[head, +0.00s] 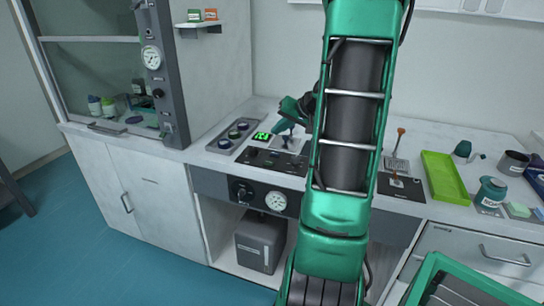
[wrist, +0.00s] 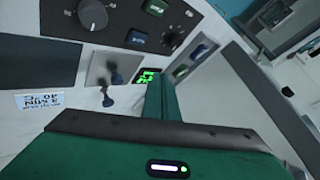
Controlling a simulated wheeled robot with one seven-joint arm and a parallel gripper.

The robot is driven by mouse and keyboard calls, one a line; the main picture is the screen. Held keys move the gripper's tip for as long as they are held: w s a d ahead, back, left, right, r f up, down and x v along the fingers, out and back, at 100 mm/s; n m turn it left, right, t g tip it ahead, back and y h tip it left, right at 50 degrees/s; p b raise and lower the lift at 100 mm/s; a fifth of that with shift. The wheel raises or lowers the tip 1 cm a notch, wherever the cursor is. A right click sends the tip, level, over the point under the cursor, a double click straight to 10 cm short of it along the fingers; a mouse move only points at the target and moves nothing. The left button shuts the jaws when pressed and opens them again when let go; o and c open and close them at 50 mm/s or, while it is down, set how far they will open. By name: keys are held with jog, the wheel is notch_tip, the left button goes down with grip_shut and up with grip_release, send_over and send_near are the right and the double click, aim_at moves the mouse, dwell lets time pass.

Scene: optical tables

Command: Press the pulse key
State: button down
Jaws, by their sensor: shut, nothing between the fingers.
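My gripper (head: 286,124) is above the bench, partly hidden behind my arm in the head view. In the wrist view its fingers (wrist: 160,84) are shut and empty, and they overlap the edge of a small display with green digits (wrist: 146,78). The display (head: 262,136) sits behind a black control panel (head: 272,159) in the head view. I cannot read which is the pulse key. Contact with a key is not visible.
A green tray (head: 444,178) and bottles stand to the right. A glass-fronted cabinet (head: 90,60) stands at left.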

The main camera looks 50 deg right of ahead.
aim_at(278, 154)
jog(key=shift+f, duration=3.15)
jog(key=shift+f, duration=0.1)
jog(key=shift+f, duration=0.25)
jog(key=shift+f, duration=0.45)
jog(key=shift+r, duration=0.1)
dwell(0.5)
jog(key=shift+r, duration=0.75)
jog(key=shift+r, duration=2.5)
jog(key=shift+w, duration=0.1)
